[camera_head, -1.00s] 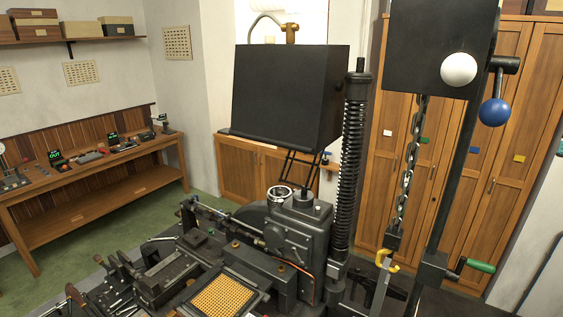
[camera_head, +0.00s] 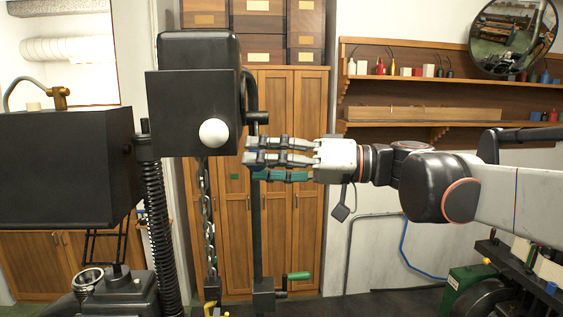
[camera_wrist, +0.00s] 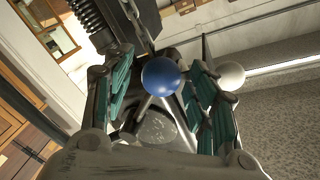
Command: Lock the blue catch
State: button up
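The blue catch shows as a blue ball knob (camera_wrist: 161,75) in the wrist view. It appears between the fingers of my gripper (camera_head: 250,159), which are spread apart. I cannot tell whether any finger touches the ball. In the head view my gripper reaches in from the right, level with the lower part of the black box (camera_head: 190,95), and the blue ball is hidden there behind the fingers. A white ball (camera_head: 213,132) is on the front of the box. In the wrist view this white ball (camera_wrist: 231,76) lies right of the blue one, beyond the right fingers.
A chain (camera_head: 208,220) hangs below the box beside a dark upright post (camera_head: 257,225). A black spring column (camera_head: 157,220) and a larger black box (camera_head: 65,165) stand at left. Wooden cabinets are behind.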

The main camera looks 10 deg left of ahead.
grip_shut()
jog(key=shift+s+d+r+m+h+p, duration=0.15)
jog(key=shift+s+r+m+p, duration=0.15)
jog(key=shift+r+m, duration=0.3)
jog(key=shift+s+r+m+h+p, duration=0.2)
jog(key=shift+s+r+m+p, duration=0.15)
jog(key=shift+r+m, duration=0.25)
jog(key=shift+s+d+r+m+h+p, duration=0.15)
jog(key=shift+s+r+m+p, duration=0.15)
jog(key=shift+r+m, duration=0.3)
jog(key=shift+s+r+m+g+h+p, duration=0.1)
jog(key=shift+r+m+g+h+p, duration=0.2)
jog(key=shift+r+m, duration=0.55)
jog(key=shift+s+r+m+g+h+p, duration=0.1)
jog(key=shift+r+m+g+p, duration=0.25)
jog(key=shift+r+m, duration=0.5)
jog(key=shift+a, duration=0.1)
jog(key=shift+o, duration=1.1)
grip_release()
jog(key=shift+f, duration=0.1)
jog(key=d+r, duration=0.2)
jog(key=d, duration=1)
jog(key=shift+w, duration=0.35)
